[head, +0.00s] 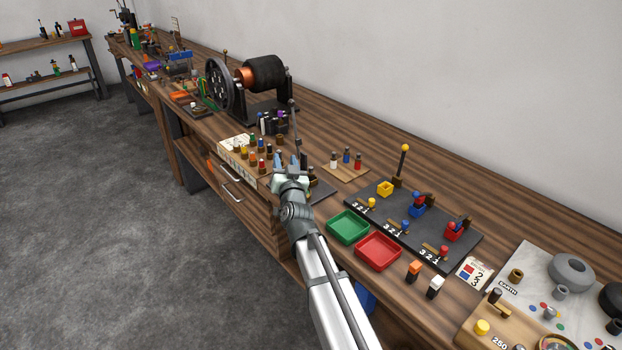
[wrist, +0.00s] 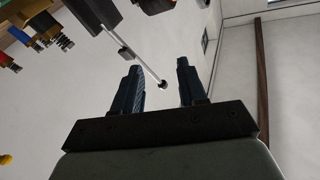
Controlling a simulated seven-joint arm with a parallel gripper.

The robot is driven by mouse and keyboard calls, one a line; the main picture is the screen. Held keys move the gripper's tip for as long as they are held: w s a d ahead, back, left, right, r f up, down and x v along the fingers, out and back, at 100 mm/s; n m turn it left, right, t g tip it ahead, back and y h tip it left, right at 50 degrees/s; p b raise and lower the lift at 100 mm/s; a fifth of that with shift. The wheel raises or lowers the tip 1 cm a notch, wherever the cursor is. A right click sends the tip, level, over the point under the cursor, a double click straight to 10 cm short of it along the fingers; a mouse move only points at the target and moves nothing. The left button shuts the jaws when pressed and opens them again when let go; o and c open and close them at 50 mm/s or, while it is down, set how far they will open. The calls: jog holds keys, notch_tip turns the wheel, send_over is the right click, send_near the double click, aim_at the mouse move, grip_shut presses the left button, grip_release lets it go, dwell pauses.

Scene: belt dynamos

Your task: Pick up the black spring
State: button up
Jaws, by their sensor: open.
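My gripper (head: 290,163) is above the workbench, beside a wooden rack of small colour-capped pieces. In the wrist view my gripper (wrist: 160,67) has its two dark fingers apart, with nothing held between them. I cannot single out the black spring with certainty. Several small coil-like pieces (wrist: 42,40) with blue, red and dark parts show at the upper left of the wrist view, away from the fingers. My gripper and arm hide part of the bench in the head view.
A thin dark-tipped rod (wrist: 152,72) shows by the fingers in the wrist view. A large dynamo (head: 264,74) with a wheel stands behind. A green tray (head: 348,227), a red tray (head: 378,251) and a black numbered board (head: 462,248) lie to the right.

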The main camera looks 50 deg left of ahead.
jog(key=w+d+r+n+t+y, duration=0.1)
jog(key=w+r+n, duration=0.15)
jog(key=r, duration=0.25)
jog(key=w+d+r+n, duration=0.1)
jog(key=w+r+n, duration=0.1)
jog(key=r+n, duration=0.2)
jog(key=n+g+h, duration=0.1)
jog(key=n+g, duration=0.2)
jog(key=n, duration=2.8)
send_near(311, 167)
jog(key=a, duration=0.1)
jog(key=w+a+r, duration=0.1)
jog(key=shift+a+r, duration=0.25)
jog(key=shift+a, duration=0.05)
jog(key=shift+w+d+f+n+h, duration=0.1)
jog(key=shift+w+f+n+h, duration=0.2)
jog(key=shift+n, duration=0.35)
jog(key=shift+s+d+f+n+h, duration=0.1)
jog(key=shift+f+n, duration=0.3)
jog(key=shift+n, duration=0.2)
jog(key=shift+x, duration=1.05)
jog(key=shift+s+r+x, duration=0.1)
jog(key=shift+s+x, duration=0.05)
jog(key=shift+x, duration=1.2)
jog(key=shift+s+r+x, duration=0.15)
jog(key=shift+x, duration=1.2)
grip_shut()
